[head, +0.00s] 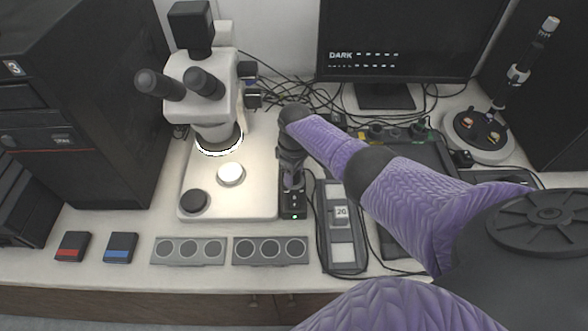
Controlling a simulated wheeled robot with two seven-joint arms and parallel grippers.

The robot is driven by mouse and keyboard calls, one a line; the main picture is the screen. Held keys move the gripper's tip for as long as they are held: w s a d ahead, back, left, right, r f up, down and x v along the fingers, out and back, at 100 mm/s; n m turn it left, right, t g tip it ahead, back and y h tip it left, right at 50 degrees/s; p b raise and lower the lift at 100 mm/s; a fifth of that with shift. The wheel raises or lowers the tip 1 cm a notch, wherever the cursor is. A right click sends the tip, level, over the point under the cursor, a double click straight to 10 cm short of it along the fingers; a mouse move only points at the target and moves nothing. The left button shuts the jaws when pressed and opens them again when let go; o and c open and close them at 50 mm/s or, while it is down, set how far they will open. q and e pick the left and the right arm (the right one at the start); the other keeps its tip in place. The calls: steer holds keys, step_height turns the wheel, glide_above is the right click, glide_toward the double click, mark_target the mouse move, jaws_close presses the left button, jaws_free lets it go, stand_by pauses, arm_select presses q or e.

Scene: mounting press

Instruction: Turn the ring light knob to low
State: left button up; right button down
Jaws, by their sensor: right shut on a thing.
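The ring light (219,147) glows white under the microscope head (200,80). Its small black control box (294,207) stands just right of the microscope base, with a green lamp lit on its front. My right gripper (292,182) points down onto the top of this box and is shut on the ring light knob. The fingers hide the knob, so I cannot read its setting. My left gripper is not in view.
The microscope base (255,190) is close on the left. A grey tray with a block marked 20 (341,216) lies close on the right. Cables (275,90) run behind. Two grey plates with round wells (190,251) (271,250) lie in front. A monitor (400,40) reads DARK.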

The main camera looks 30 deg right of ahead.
steer(key=shift+w, duration=0.1)
steer(key=shift+c, duration=1.2)
jaws_free()
steer(key=shift+r, duration=0.35)
step_height(320, 180, up, 9)
steer(key=p, duration=0.5)
steer(key=shift+d+r, duration=0.15)
